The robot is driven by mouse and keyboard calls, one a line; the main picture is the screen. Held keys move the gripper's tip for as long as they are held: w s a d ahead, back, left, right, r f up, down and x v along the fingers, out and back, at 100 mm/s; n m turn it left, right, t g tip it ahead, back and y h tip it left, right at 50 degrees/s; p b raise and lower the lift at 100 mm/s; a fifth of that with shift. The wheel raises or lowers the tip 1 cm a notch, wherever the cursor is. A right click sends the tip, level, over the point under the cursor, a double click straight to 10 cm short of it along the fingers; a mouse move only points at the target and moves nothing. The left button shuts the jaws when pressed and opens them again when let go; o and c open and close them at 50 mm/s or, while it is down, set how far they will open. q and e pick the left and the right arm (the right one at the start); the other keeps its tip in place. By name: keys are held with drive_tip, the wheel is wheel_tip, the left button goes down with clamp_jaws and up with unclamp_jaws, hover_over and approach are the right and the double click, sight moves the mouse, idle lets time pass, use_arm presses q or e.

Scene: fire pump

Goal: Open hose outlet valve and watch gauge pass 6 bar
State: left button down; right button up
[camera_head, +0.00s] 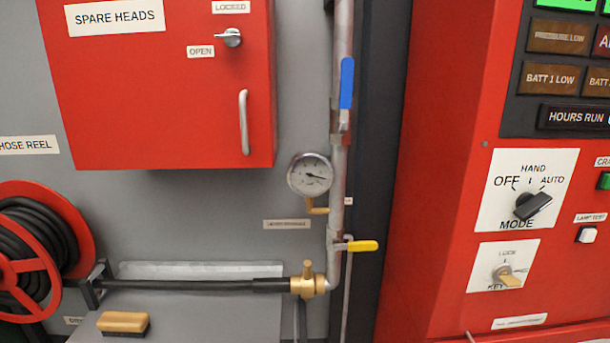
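A round white-faced gauge (310,174) is mounted on the left of a grey vertical pipe (338,190). Its needle points right and slightly down; the numbers are too small to read. A yellow lever (358,246) sticks out level to the right from the pipe below the gauge. A blue lever (346,84) stands upright, in line with the pipe, above the gauge. A brass fitting (308,282) joins the black hose (200,286) to the pipe's foot. I cannot tell for sure which lever is the hose outlet valve. Neither of my grippers is in view.
A red hose reel (62,235) stands at the left. A red spare heads cabinet (180,100) hangs above. A brush (123,323) lies on a grey surface (215,315) below the hose. A red control panel (440,200) with a mode switch (532,205) stands at the right.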

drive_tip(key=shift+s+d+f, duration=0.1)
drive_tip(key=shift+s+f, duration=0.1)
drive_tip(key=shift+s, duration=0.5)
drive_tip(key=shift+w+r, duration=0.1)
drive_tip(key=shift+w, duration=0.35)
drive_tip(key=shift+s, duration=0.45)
